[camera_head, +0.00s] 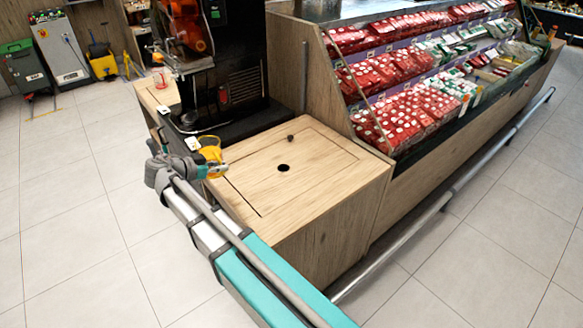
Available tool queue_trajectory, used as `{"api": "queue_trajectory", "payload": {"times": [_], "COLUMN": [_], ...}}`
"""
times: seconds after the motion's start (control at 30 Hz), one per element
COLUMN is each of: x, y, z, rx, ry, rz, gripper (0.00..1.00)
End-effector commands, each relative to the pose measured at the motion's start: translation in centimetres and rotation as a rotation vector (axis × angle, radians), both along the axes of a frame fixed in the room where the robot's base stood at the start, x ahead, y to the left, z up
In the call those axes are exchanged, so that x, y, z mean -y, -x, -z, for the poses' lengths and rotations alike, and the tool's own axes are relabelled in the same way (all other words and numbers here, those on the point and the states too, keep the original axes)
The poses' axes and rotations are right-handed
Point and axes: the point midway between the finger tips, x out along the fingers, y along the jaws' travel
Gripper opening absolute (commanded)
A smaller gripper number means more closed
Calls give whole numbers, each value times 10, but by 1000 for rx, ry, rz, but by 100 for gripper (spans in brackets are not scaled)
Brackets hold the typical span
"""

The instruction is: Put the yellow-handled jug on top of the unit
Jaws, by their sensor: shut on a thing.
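The jug (211,149) shows as a small yellow shape at the left edge of the wooden unit, in front of the black juicer. My gripper (212,170) is at the end of my arm, beside the unit's left edge, and is shut on the jug. My wrist hides part of the jug, so I cannot tell whether the jug touches the unit. The unit (300,190) has a flat wooden top with a round dark hole and a small dark knob near its back edge.
The juicer (225,60) stands behind the unit's top on a black base. A shelf of red and white packets (400,110) rises at the right, with a metal rail (450,190) low along its front. Most of the unit's top is bare. Open tiled floor (70,220) lies at the left.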

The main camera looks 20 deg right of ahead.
Motion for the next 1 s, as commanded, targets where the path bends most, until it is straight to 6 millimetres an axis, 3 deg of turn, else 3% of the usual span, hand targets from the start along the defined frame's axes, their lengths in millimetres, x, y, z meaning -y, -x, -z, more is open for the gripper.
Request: {"api": "queue_trajectory", "payload": {"times": [0.37, 1.0], "x": [6, 78], "y": [-5, -61], "z": [4, 52], "rx": [1, 0], "ry": [1, 1], "rz": [1, 2], "gripper": [0, 0]}}
